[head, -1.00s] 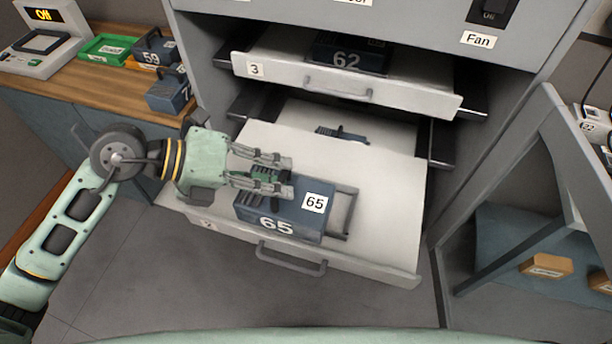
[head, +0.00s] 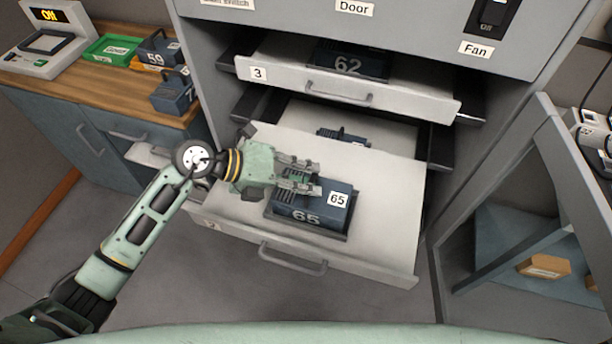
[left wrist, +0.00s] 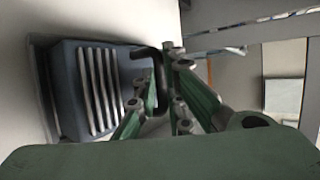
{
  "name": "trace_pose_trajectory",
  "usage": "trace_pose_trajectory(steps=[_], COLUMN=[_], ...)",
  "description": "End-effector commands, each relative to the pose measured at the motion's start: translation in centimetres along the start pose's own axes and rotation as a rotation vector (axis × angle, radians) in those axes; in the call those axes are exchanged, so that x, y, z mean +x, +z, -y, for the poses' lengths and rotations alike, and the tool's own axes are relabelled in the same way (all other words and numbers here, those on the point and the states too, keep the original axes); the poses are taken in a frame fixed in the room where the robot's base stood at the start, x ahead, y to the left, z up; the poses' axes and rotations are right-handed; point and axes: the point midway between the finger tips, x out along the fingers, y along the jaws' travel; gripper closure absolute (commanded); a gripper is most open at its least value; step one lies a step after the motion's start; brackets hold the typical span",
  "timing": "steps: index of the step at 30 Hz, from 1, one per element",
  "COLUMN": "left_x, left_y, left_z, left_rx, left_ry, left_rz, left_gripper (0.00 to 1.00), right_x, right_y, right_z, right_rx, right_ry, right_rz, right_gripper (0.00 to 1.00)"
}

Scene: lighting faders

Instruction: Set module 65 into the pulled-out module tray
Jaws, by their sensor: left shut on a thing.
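Module 65 (head: 318,207) is a dark blue box with white number labels on its front and top. It is over the dark rectangular frame (head: 345,236) on the pulled-out tray (head: 388,220), and the frame's rim shows along its front. I cannot tell whether its base is fully down. My left gripper (head: 312,181) is shut on the module's handle at its left rear side. In the left wrist view the module (left wrist: 95,88) shows its ribbed face, with the dark handle (left wrist: 146,53) by my fingers. My right gripper is not in view.
Another tray, labelled 3 (head: 390,93), stands out above and holds module 62 (head: 348,62). A dark blue module (head: 342,135) lies deeper in the lower tray. A side bench (head: 120,92) at left holds other modules. An open door panel (head: 565,170) stands at right.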

Motion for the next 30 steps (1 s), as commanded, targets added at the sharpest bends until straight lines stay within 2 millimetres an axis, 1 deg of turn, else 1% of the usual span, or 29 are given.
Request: trace_pose_trajectory(steps=[1,10,11,17,26,28,30], left_x=[-0.1,0.1,0.1,0.1,0.0,-0.2,-0.9], left_y=[0.2,0.1,0.0,0.0,0.0,0.1,0.1], left_z=[0.3,0.0,-0.2,-0.2,-0.1,0.1,-0.2], left_rx=[0.003,0.003,0.001,0.001,0.001,0.001,0.002], left_ry=[-0.007,-0.006,-0.001,0.0,0.0,0.0,0.003], left_rz=[0.005,0.005,0.002,0.001,0.001,0.001,0.002], left_gripper=[1.0,1.0,0.89,0.72,0.72,0.72,0.72], right_x=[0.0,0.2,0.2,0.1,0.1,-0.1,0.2], right_y=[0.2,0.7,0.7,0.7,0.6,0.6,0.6], right_z=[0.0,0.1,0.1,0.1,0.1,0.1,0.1], right_rx=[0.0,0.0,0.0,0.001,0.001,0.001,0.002], right_ry=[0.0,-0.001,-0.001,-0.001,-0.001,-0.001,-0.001], right_rz=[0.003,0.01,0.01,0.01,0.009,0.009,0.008], right_gripper=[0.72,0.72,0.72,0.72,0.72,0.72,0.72])
